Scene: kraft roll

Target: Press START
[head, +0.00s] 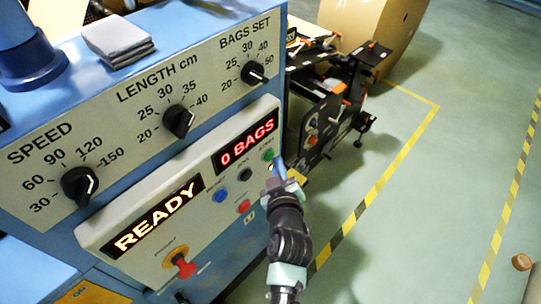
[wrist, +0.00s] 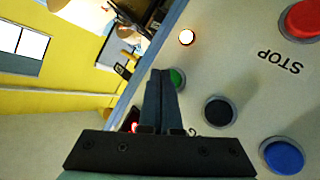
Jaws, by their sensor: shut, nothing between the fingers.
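The green START button (head: 268,155) is at the upper right of the light control panel (head: 215,245), below the red "0 BAGS" display (head: 246,144). My gripper (head: 277,164) is shut and empty, with its fingertips just beside and below the green button in the head view. In the wrist view the shut fingertips (wrist: 161,72) partly cover the green button (wrist: 178,79), whose right part shows. I cannot tell whether the tips touch it. The other display (head: 154,217) reads READY.
Near the green button are a black button (wrist: 219,111), a blue button (wrist: 283,155), a red STOP button (wrist: 303,20) and a lit white lamp (wrist: 187,37). A red mushroom knob (head: 183,265) sits lower left. Dials line the panel above. Open floor (head: 425,190) lies to the right.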

